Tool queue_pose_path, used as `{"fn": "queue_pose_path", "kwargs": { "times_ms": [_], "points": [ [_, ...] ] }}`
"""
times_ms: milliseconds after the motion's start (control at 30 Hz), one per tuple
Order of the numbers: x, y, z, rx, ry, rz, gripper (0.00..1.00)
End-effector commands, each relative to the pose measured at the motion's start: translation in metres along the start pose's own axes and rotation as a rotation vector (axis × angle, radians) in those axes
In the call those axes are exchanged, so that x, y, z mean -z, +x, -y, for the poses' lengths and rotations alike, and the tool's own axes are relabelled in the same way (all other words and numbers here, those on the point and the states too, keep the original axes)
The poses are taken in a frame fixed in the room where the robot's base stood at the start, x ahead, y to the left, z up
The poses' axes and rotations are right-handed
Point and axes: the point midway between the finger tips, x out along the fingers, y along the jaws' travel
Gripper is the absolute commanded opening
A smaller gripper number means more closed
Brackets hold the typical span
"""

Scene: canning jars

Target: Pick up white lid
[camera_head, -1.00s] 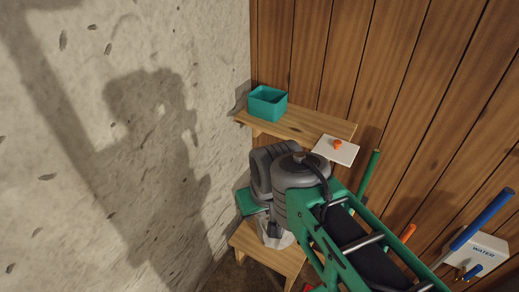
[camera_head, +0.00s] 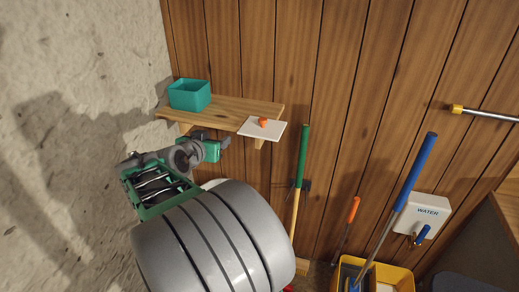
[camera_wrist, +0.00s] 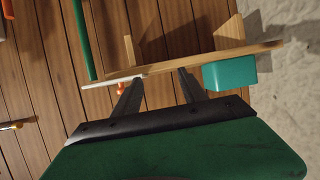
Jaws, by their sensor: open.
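The white lid (camera_head: 263,129) is a flat square plate with an orange knob (camera_head: 263,122) on top. It lies at the right end of a wooden shelf and overhangs its front edge. My gripper (camera_head: 215,139) is open and empty, in front of the shelf and to the left of the lid. Its two dark fingers (camera_wrist: 158,77) point toward the shelf edge, apart from the lid.
A teal open box (camera_head: 190,96) stands at the shelf's left end. The wooden shelf (camera_head: 225,108) is bare between box and lid. A green-handled tool (camera_head: 303,150) leans just right of the lid. A rough wall is on the left.

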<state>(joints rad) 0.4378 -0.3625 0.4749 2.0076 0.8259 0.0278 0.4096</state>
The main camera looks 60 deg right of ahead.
Motion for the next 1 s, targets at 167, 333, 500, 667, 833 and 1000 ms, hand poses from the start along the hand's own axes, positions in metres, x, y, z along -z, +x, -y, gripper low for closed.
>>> {"fn": "queue_pose_path", "kwargs": {
  "times_ms": [167, 333, 500, 667, 833, 1000],
  "points": [
    [0.025, 0.053, -0.085, -0.24, 0.072, -0.302, 0.5],
    [0.044, 0.069, -0.099, -0.261, 0.074, -0.337, 0.5],
    [0.051, 0.094, -0.106, -0.261, 0.073, -0.334, 0.5],
    [0.057, 0.118, -0.112, -0.258, 0.074, -0.334, 0.5],
    [0.057, 0.123, -0.111, -0.255, 0.073, -0.334, 0.5],
    [0.057, 0.122, -0.111, -0.254, 0.073, -0.333, 0.43]
  ]
}}
